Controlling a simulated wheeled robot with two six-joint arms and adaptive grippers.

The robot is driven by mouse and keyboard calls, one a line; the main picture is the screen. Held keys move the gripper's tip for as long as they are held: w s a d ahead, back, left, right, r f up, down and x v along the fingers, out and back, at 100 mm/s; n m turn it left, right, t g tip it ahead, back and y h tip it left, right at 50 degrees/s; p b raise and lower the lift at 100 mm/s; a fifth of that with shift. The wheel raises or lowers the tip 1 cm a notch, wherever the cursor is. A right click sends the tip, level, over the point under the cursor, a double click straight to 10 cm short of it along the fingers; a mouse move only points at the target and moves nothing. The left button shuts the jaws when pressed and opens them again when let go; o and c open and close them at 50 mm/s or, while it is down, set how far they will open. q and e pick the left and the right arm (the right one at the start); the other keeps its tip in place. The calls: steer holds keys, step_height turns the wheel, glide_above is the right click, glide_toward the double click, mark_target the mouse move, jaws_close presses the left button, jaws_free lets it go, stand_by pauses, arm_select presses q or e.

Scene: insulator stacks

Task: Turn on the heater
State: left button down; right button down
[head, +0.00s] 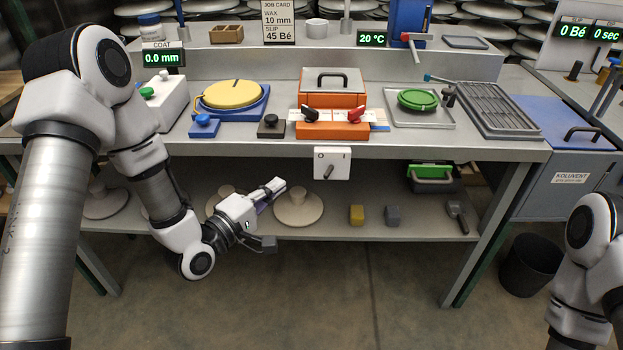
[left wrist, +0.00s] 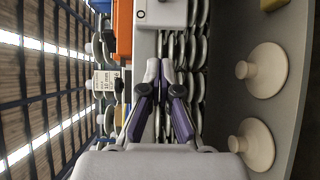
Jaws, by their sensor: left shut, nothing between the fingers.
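The orange heater box (head: 340,98) with a handled lid stands on the bench top. A white switch box (head: 342,156) marked O and I hangs at the bench's front edge below it. Its dark lever (head: 328,171) tilts toward the right at its top. My left gripper (head: 280,184) is shut and empty, below and left of the switch box, apart from it. In the left wrist view my gripper (left wrist: 160,66) points toward the switch box (left wrist: 165,14), which is cut off by the top edge; the orange heater (left wrist: 124,30) is beside it. My right gripper is out of view.
A display (head: 372,39) reads 20 °C. The lower shelf (head: 360,232) holds pale discs (head: 298,208), a yellow block (head: 356,214) and a grey block (head: 393,215). A blue cabinet (head: 565,180) and a dark bin (head: 530,265) stand right. Floor before the bench is clear.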

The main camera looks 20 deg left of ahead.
mark_target(329, 172)
arm_select(q)
steer(key=w+d, duration=0.2)
steer(key=d, duration=0.1)
steer(key=w+d+b, duration=0.1)
steer(key=w+d, duration=0.2)
steer(key=shift+w+d, duration=0.15)
steer(key=shift+w, duration=0.15)
